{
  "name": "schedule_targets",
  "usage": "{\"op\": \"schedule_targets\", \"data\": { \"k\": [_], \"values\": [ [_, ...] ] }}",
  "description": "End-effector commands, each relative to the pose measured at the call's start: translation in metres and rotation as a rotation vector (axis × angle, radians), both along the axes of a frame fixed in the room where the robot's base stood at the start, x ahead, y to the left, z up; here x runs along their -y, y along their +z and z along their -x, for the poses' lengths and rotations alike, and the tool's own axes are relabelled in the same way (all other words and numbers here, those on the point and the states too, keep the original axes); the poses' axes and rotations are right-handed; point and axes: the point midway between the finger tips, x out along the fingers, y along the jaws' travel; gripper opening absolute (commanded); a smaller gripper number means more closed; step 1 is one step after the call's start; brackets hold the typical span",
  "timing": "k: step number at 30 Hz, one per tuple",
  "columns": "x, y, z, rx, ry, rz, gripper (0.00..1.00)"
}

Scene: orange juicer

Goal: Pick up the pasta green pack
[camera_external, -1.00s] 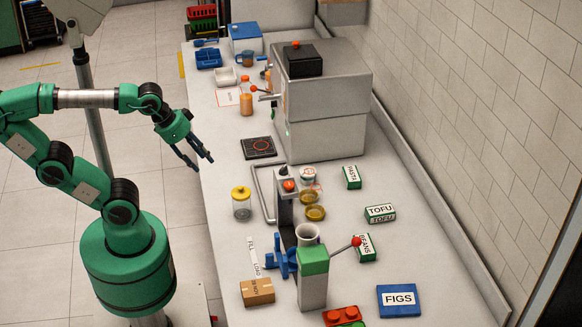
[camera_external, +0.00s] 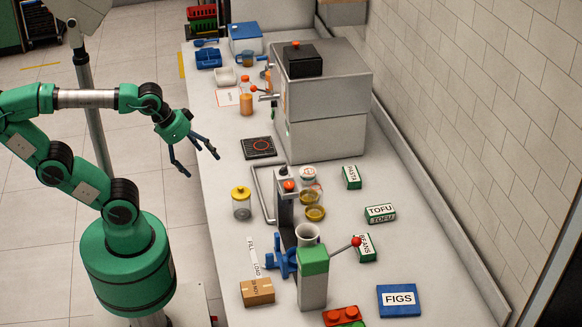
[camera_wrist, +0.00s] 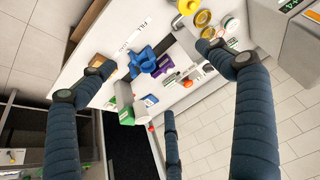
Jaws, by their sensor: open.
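The pasta green pack (camera_external: 351,177), a small green box with a white label, lies on the counter right of the big grey machine's front corner. I cannot pick it out in the wrist view. My gripper (camera_external: 197,162) is open and empty, in the air over the left edge of the counter. The pack is well to its right, with the juicer gear and jars lower between them. In the wrist view my gripper (camera_wrist: 158,72) shows its dark fingers spread wide, with nothing between them.
The large grey machine (camera_external: 322,105) stands behind. A tofu pack (camera_external: 380,213) and a beans pack (camera_external: 366,249) lie in front of the pasta. The green-topped juicer (camera_external: 313,277), a yellow-lidded jar (camera_external: 241,208) and a black hot plate (camera_external: 258,147) stand nearby. The wall is at right.

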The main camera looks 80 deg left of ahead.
Motion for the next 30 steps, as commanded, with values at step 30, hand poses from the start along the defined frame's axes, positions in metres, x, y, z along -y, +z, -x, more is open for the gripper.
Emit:
{"op": "schedule_targets", "data": {
  "k": [30],
  "values": [
    [-0.024, 0.076, -0.145, -0.109, -0.304, -0.165, 0.91]
  ]
}}
